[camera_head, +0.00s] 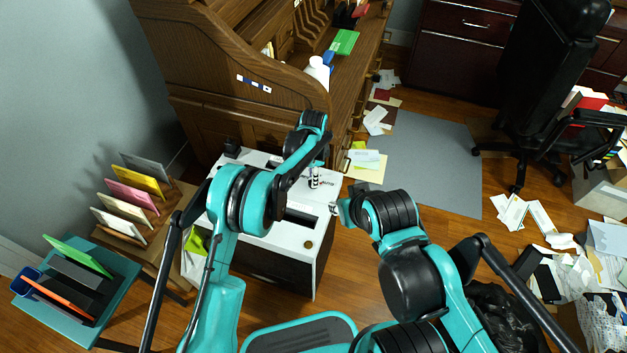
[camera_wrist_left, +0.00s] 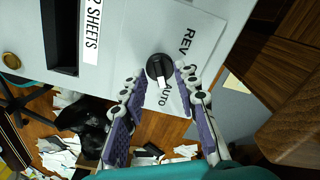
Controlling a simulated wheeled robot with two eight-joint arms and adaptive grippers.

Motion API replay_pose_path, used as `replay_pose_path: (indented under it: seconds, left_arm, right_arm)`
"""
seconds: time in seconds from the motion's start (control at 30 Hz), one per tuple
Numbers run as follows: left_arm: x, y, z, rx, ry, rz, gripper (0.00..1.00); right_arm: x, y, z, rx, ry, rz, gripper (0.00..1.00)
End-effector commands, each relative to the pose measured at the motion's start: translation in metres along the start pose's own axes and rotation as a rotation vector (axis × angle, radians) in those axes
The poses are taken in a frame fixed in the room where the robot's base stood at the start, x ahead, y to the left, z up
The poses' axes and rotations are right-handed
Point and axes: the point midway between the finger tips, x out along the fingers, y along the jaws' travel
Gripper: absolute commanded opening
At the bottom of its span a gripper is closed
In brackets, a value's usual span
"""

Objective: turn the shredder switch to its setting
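The white shredder (camera_head: 262,240) stands in front of the desk, with a dark slot in its top. Its switch (camera_wrist_left: 160,70) is a round black knob with a white pointer, between the REV and AUTO labels in the left wrist view. The pointer is turned to the AUTO side. My left gripper (camera_wrist_left: 160,76) is open, with one finger on each side of the knob; I cannot tell whether they touch it. In the head view the left gripper (camera_head: 314,178) is over the shredder's far right part. My right gripper (camera_head: 334,208) is beside the shredder's right edge, its opening unclear.
The wooden roll-top desk (camera_head: 240,60) stands behind the shredder. Folder racks (camera_head: 130,200) are at the left. Papers (camera_head: 375,120) litter the floor, and an office chair (camera_head: 560,80) stands at the right. A black bag (camera_head: 500,310) lies near my right arm.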

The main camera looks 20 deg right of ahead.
Motion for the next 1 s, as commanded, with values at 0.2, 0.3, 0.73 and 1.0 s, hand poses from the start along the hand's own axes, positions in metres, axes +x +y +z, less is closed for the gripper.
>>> replay_pose_path:
  seconds: [0.2,0.3,0.73,1.0]
  left_arm:
    - [0.0081,0.0,0.0002,-0.001,0.0,0.0,0.3]
    - [0.0077,0.0,0.0002,-0.001,0.0,0.0,0.3]
    - [0.0075,-0.0001,0.0002,-0.007,0.0,0.0,0.0]
    - [0.0071,-0.0002,0.0002,-0.094,0.0,-0.001,0.0]
  right_arm:
    - [0.0027,0.0,0.0019,0.0,0.0,0.0,0.32]
    - [0.0024,0.0,0.0016,0.0,0.0,0.0,0.32]
    - [0.0023,0.0,0.0016,0.0,0.0,0.0,0.32]
    - [0.0008,0.0,0.0005,0.0,0.0,0.0,0.32]
